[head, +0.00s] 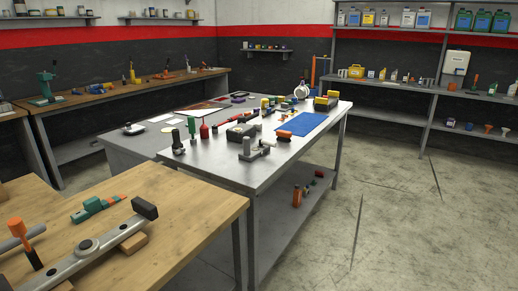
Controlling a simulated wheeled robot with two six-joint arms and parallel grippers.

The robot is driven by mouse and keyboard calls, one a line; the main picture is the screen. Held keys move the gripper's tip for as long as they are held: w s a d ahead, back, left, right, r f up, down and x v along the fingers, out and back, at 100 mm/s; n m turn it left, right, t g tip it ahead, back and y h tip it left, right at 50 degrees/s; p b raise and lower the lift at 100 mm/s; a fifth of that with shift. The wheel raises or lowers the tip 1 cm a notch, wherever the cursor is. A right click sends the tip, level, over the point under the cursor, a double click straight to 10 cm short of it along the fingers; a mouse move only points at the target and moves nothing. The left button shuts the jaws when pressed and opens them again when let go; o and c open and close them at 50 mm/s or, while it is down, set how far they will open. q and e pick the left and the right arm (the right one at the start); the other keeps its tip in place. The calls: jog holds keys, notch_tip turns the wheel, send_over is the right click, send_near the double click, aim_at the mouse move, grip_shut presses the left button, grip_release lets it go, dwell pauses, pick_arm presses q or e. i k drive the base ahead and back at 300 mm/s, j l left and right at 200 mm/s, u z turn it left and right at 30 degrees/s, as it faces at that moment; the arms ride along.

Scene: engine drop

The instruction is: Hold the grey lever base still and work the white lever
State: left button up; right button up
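Neither of my grippers shows in the head view. I cannot make out a white lever for certain. A small grey fixture (254,150) with an upright post and a low body stands near the front edge of the metal table. It may be the grey lever base, but it is too small to tell. A long grey bar (110,237) with a round hub and a black end block lies across the wooden bench at the lower left.
The metal table (226,172) holds a blue mat (301,124) and several small tools. The wooden bench (190,228) carries a green and orange tool (97,207) and an orange-headed hammer (17,228). Open concrete floor (400,225) lies at the right; shelves line the walls.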

aim_at(261, 141)
jog(key=u, duration=0.25)
jog(key=i+l+u, duration=0.85)
jog(key=l, duration=0.15)
